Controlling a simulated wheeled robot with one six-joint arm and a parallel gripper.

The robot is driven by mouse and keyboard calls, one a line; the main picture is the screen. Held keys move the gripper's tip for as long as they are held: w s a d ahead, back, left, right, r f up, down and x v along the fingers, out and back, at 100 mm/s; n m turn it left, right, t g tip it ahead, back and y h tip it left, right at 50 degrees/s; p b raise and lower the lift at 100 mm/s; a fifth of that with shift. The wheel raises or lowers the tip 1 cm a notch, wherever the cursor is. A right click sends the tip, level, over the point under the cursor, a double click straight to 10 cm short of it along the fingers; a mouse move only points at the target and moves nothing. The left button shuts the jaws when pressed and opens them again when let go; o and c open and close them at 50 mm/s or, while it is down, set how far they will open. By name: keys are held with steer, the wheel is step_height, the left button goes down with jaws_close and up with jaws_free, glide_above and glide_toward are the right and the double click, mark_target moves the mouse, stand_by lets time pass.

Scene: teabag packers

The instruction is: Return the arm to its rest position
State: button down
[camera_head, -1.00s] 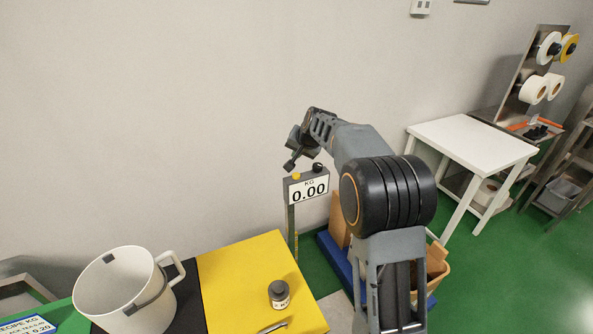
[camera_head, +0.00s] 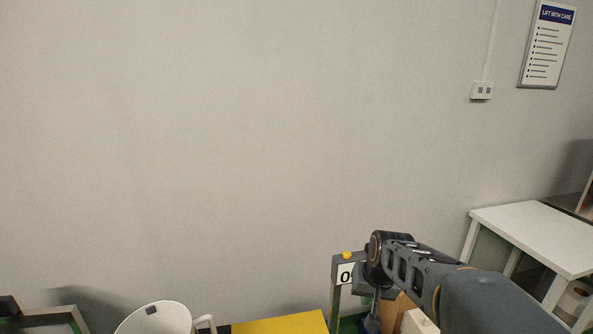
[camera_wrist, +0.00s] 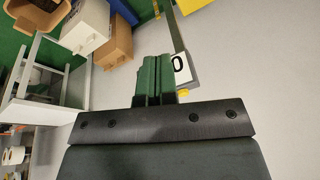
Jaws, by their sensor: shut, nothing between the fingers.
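My arm reaches in from the lower right of the head view, in front of the wall. My gripper (camera_wrist: 154,78) shows in the wrist view with its two dark fingers together and nothing between them. In the head view, the arm's end hangs at the bottom, just right of the scale display (camera_head: 345,275), and partly covers it. The display also shows in the wrist view (camera_wrist: 180,68), close to the right of the fingertips.
A white jug (camera_head: 155,320) and a yellow surface (camera_head: 285,324) show at the bottom of the head view. A white table (camera_head: 540,235) stands at right. Bare wall fills most of the head view.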

steer(key=s+r+n+t, duration=0.1)
steer(key=s+r, duration=0.1)
steer(key=s, duration=1.2)
steer(key=shift+r+n+t+h, duration=0.25)
steer(key=shift+n+t+h, duration=0.05)
steer(key=shift+t+h, duration=0.1)
